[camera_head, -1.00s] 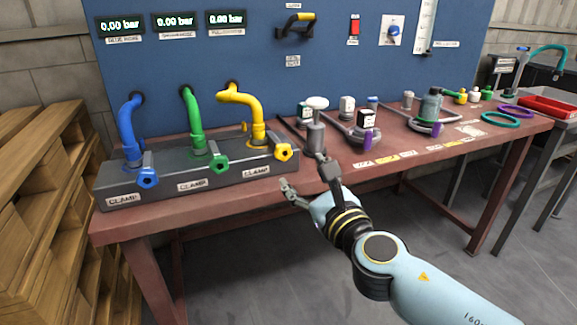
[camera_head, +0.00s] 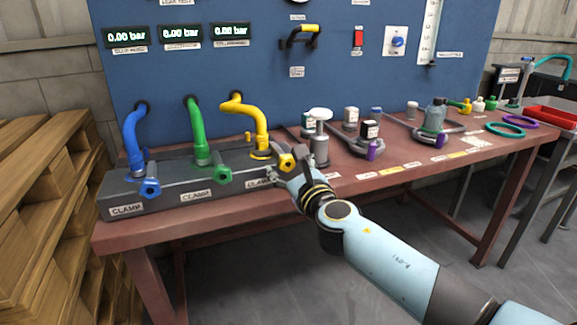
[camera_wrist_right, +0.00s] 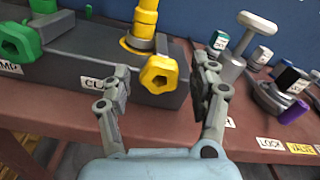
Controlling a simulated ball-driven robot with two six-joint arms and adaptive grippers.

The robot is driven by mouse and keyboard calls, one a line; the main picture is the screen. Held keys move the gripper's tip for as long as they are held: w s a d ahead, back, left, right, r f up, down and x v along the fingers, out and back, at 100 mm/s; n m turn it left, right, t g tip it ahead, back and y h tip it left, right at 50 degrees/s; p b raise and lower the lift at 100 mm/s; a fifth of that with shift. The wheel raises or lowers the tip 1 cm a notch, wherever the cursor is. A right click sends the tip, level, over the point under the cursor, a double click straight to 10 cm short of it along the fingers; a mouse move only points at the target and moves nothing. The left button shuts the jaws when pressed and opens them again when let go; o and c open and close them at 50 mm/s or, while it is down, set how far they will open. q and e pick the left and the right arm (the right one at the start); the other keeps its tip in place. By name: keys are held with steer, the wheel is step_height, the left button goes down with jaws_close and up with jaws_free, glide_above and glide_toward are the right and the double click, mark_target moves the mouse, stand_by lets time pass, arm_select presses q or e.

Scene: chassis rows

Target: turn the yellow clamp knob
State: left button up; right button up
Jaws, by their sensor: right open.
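The yellow clamp knob (camera_head: 287,162) sits on the front face of the dark clamp block (camera_head: 175,191), at its right end below the yellow hose (camera_head: 250,122). In the right wrist view the knob (camera_wrist_right: 158,75) is a yellow hexagonal knob with a dark centre hole. My right gripper (camera_head: 290,167) is at the knob in the head view. In the right wrist view its open fingers (camera_wrist_right: 160,98) stand to the left and right of the knob, with gaps on both sides. It holds nothing. My left gripper is not in view.
A blue knob (camera_head: 150,188) and a green knob (camera_head: 223,174) are on the same block to the left. A grey post with a white cap (camera_head: 320,145) stands close to the right. Labels (camera_head: 390,171) line the table's front edge.

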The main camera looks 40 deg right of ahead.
steer(key=shift+c, duration=0.2)
steer(key=c, duration=1.1)
